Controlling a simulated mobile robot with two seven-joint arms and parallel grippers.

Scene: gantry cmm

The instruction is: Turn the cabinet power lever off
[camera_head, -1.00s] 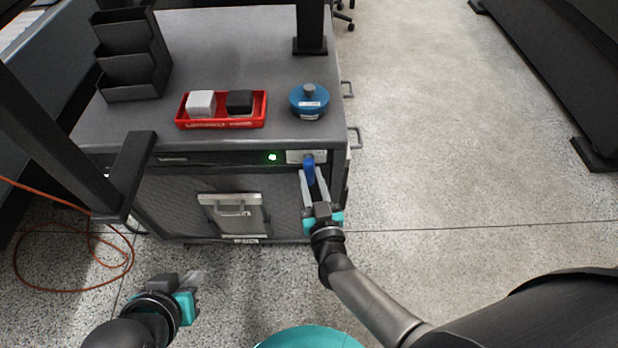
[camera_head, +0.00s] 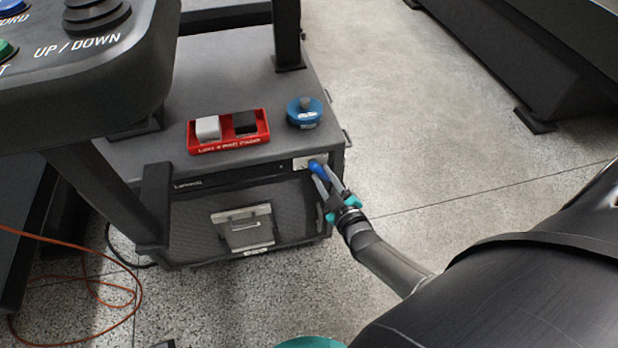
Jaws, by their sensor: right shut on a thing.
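The cabinet (camera_head: 190,215) stands left of centre in the head view. Its blue power lever (camera_head: 318,168) is on a pale plate (camera_head: 302,161) at the upper right of the front face. The lever slants down to the right. My right gripper (camera_head: 321,178) is shut on the lever, its pale fingers on either side of it, partly hiding it. No green glow shows on the dark strip left of the plate. My left gripper cannot be made out in this view.
A red tray (camera_head: 231,148) with a white block (camera_head: 208,128) and a black block (camera_head: 245,123), and a blue round object (camera_head: 304,112), are on the cabinet top. A button pendant (camera_head: 85,70) fills the upper left. An orange cable (camera_head: 95,285) lies at lower left. Floor at right is open.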

